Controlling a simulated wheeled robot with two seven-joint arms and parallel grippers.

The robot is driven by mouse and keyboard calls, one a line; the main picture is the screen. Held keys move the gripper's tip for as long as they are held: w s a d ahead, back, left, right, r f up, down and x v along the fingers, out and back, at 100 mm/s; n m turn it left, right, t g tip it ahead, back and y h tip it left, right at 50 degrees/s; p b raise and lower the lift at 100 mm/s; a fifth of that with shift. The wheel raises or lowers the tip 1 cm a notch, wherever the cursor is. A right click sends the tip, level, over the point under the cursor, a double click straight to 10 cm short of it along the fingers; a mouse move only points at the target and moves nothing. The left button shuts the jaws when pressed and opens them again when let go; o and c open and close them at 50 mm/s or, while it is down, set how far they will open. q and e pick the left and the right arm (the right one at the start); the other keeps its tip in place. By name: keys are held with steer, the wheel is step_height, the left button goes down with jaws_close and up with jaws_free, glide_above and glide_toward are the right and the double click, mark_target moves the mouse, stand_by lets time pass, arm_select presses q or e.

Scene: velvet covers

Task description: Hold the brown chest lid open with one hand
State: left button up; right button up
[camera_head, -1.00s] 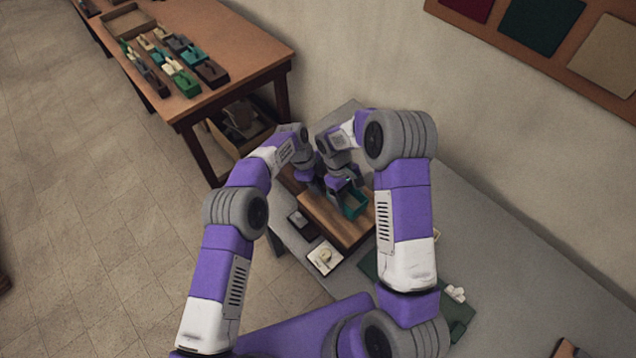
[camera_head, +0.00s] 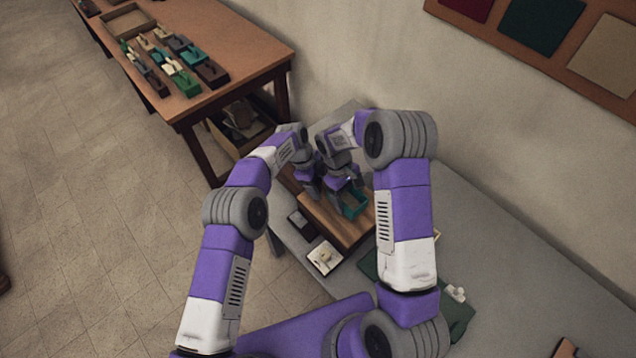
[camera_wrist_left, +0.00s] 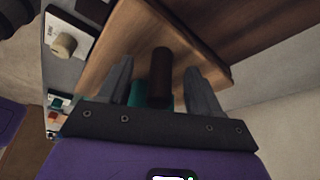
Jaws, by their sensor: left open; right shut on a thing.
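A small dark brown piece (camera_wrist_left: 161,72) stands between the spread fingers of my left gripper (camera_wrist_left: 160,92) in the left wrist view. The fingers are open, with gaps visible on both sides of it. I cannot tell whether it is part of the brown chest or its lid. In the head view my left gripper (camera_head: 312,189) is low at the wooden board (camera_head: 332,222). My right gripper (camera_head: 342,186) is close beside it, shut, its held thing hidden by the gripper. A teal open box (camera_head: 353,204) sits beside the right gripper. The chest lid is not clearly visible.
A dark tray (camera_head: 301,222) and a white tray with a pale knob (camera_head: 324,258) lie at the board's near-left edge. A green mat (camera_head: 458,318) lies to the right. The grey table (camera_head: 520,265) is mostly clear there. A wooden table (camera_head: 215,45) holds several small boxes.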

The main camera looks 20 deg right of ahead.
arm_select(q)
steer(key=shift+r+p, duration=1.3)
steer(key=shift+r, duration=2.75)
arm_select(e)
steer(key=shift+r, duration=1.3)
arm_select(q)
steer(key=shift+d, duration=0.1)
arm_select(e)
steer(key=shift+f, duration=0.1)
